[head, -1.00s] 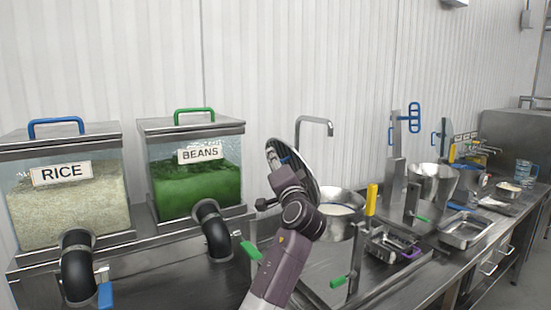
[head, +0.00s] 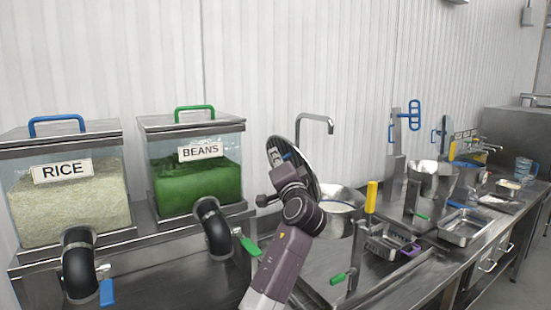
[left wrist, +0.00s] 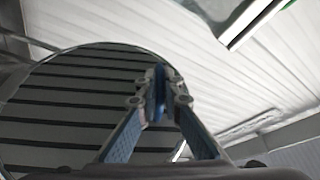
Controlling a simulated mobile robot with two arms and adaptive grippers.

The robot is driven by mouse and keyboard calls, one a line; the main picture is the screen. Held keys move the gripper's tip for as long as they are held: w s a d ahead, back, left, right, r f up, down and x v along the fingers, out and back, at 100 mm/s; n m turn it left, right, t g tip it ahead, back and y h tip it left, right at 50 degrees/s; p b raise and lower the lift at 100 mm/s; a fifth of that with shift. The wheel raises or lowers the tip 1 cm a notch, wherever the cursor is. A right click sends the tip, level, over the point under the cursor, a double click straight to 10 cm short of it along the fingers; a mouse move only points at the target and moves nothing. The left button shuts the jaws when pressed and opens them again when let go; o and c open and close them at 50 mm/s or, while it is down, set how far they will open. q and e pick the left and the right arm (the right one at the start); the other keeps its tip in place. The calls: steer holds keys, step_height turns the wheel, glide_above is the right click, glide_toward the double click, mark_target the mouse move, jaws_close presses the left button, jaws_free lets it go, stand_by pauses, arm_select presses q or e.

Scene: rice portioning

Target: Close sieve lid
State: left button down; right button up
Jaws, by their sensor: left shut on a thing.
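The sieve lid (head: 308,177) is a dark, round, shiny disc. It stands tilted up steeply at the back left of the steel sieve bowl (head: 345,227), which holds something white. My left gripper (head: 276,153) is at the lid's upper left edge in the head view, and my wrist covers part of the lid. In the left wrist view the lid (left wrist: 75,100) fills the left side, and the gripper (left wrist: 159,95) has its blue-padded fingers shut at the lid's edge. My right gripper is not in view.
A rice bin (head: 70,205) and a beans bin (head: 197,185) stand at the left. A steel tap (head: 315,120) rises behind the lid. A yellow handle (head: 371,197) stands right of the bowl. Steel trays (head: 466,228) and another bowl (head: 434,178) lie further right.

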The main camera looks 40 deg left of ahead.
arm_select(q)
steer(key=w+r+m+p, duration=0.1)
steer(key=w, duration=0.1)
steer(key=w+d, duration=0.1)
steer(key=w+d+r+m+h+p, duration=0.1)
steer(key=w, duration=0.1)
steer(key=shift+w+d+r+m+p, duration=0.25)
steer(key=shift+w+r+m+p, duration=0.05)
steer(key=shift+w+r, duration=0.05)
steer(key=shift+w+d+b, duration=0.3)
steer(key=shift+w+d, duration=0.05)
steer(key=shift+w, duration=0.55)
steer(key=shift+w+d+b, duration=0.35)
steer(key=shift+w+d, duration=0.05)
steer(key=shift+w, duration=0.45)
steer(key=shift+w+d+b, duration=0.3)
steer(key=shift+w+d, duration=0.05)
steer(key=shift+w, duration=0.55)
